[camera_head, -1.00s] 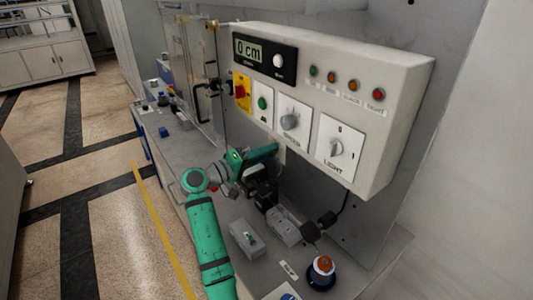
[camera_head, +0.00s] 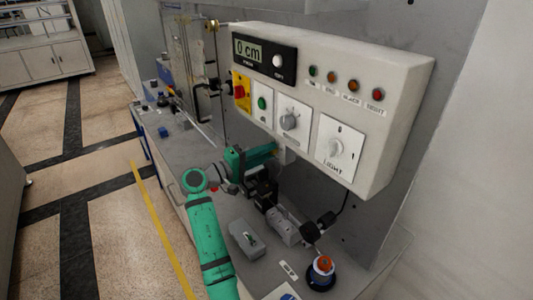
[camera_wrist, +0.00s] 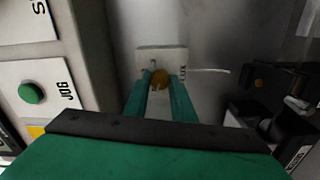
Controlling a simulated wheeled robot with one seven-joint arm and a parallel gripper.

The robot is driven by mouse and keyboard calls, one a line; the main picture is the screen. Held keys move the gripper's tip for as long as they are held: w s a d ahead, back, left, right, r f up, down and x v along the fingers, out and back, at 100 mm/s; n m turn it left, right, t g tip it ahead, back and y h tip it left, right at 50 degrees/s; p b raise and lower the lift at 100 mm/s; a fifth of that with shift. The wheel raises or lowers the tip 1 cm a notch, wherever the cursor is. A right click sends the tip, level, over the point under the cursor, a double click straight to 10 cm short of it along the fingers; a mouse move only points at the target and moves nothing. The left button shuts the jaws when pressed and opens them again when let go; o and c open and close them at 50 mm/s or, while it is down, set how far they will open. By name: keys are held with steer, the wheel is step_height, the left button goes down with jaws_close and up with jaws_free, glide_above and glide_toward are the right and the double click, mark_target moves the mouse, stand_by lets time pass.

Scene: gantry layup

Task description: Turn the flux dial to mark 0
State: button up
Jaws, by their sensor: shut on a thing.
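The flux dial (camera_wrist: 160,78) is a small orange-brown knob on a pale plate (camera_wrist: 160,54) in the wrist view. Part of the plate's label, "LUX", shows at its right; the rest is covered. My gripper (camera_wrist: 161,86) has its two green fingers closed on the dial, one on each side. The dial's pointer and most scale marks are hidden, so its setting cannot be read. In the head view my gripper (camera_head: 262,154) reaches under the control box, where the dial is out of sight.
The control box (camera_head: 398,75) overhangs my gripper, with speed knob (camera_head: 289,121), light knob (camera_head: 336,149) and green jog button (camera_head: 262,103). Its display (camera_head: 248,50) reads 0 cm. A grey switch box (camera_head: 247,239) and an orange-topped knob (camera_head: 322,266) stand on the bench.

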steer(key=o, duration=1.1)
steer(key=shift+c, duration=0.2)
steer(key=v, duration=1.1)
